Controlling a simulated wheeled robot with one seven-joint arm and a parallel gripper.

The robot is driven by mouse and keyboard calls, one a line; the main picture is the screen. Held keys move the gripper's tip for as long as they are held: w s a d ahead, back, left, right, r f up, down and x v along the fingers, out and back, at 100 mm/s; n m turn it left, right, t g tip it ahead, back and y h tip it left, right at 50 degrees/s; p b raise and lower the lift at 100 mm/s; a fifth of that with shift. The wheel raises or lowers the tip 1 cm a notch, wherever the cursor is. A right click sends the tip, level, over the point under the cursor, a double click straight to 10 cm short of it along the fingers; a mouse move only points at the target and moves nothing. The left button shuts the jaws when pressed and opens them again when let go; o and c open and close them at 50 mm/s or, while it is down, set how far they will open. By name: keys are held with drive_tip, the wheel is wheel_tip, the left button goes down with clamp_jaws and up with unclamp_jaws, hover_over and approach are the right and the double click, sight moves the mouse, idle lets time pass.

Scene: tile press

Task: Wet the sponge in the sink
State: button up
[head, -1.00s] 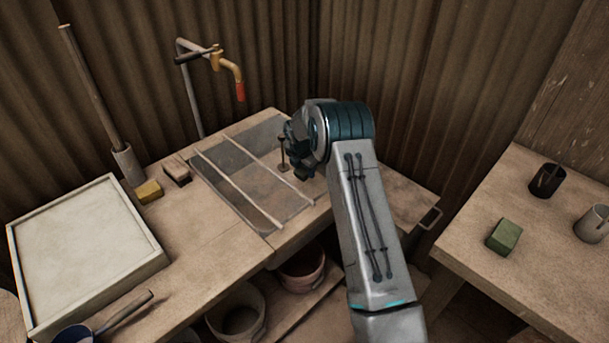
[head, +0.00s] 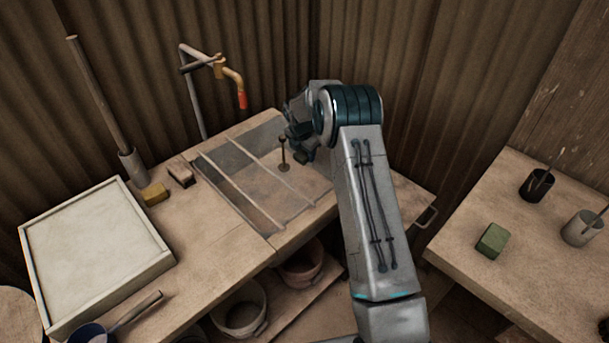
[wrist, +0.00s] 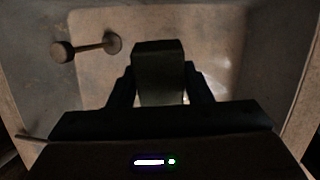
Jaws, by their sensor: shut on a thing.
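My gripper (wrist: 158,85) is shut on a dark block that looks like the sponge (wrist: 158,65), seen end-on between the two fingers. In the head view my gripper (head: 301,150) is over the right part of the sink, partly covered by my wrist. The sink (head: 218,187) is a grey sunken basin in the bench with two thin rails across it. The wrist view shows its walls and pale floor below the block, with a knobbed plug rod (wrist: 85,48) at upper left. I cannot tell whether the block touches water.
A tap with a red tip (head: 242,100) rises behind the sink. A yellow block (head: 154,194), a brown block (head: 181,171) and a framed board (head: 95,250) are on the left. A green block (head: 492,240) and two cups are on the right table.

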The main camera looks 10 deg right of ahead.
drive_tip(key=shift+r+p, duration=1.6)
drive_tip(key=shift+r, duration=1.25)
drive_tip(key=shift+r+p, duration=1.4)
drive_tip(key=shift+r, duration=0.65)
drive_tip(key=shift+f, duration=0.1)
